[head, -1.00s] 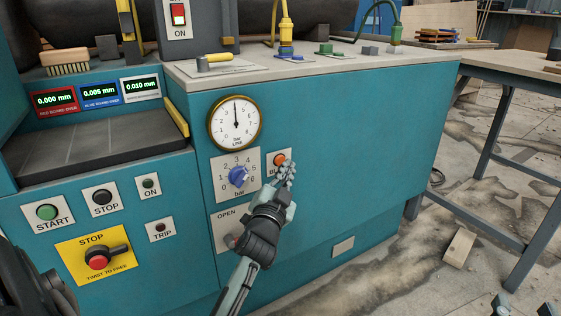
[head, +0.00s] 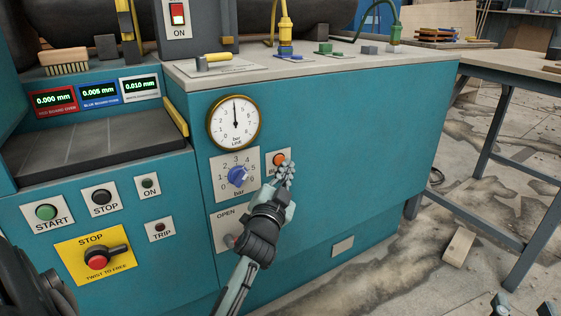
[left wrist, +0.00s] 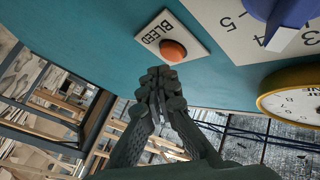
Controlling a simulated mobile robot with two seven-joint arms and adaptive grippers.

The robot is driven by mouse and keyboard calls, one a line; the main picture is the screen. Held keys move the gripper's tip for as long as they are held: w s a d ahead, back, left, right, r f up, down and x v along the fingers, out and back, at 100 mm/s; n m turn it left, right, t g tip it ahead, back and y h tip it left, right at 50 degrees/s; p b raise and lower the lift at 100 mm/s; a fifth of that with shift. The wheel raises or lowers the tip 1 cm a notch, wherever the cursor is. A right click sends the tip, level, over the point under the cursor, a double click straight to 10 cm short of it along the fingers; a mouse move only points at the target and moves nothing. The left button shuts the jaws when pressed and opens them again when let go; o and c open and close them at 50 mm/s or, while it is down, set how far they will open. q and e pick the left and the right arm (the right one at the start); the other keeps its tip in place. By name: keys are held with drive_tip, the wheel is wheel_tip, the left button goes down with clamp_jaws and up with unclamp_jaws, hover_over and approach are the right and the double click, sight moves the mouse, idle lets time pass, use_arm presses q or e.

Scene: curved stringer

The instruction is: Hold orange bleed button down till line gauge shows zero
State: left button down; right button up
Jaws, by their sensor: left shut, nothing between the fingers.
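The orange bleed button (head: 279,159) sits on a white plate on the teal cabinet front, and it also shows in the left wrist view (left wrist: 173,50). My left gripper (head: 285,173) is shut and empty, its tips just below the button's face in the head view. In the left wrist view, its fingertips (left wrist: 161,76) are close to the button and do not cover it; I cannot see contact. The line gauge (head: 235,122) has its needle pointing straight up, around mid-scale. My right gripper (head: 524,309) shows only as two separated fingertips at the bottom right edge.
A blue pressure knob (head: 238,176) is left of the button, above a plate marked OPEN (head: 226,214). A yellow stop panel (head: 95,256) is at lower left. A workbench (head: 510,63) stands at right. The cabinet front right of the button is bare.

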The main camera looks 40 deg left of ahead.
use_arm(q)
drive_tip(key=shift+a, duration=0.1)
drive_tip(key=shift+w+a, duration=0.15)
drive_tip(key=shift+a, duration=0.15)
drive_tip(key=shift+w+a+p, duration=0.15)
drive_tip(key=shift+a+p, duration=0.15)
drive_tip(key=shift+a, duration=0.1)
idle(1.9)
drive_tip(key=shift+s+d, duration=0.3)
drive_tip(key=shift+d, duration=0.5)
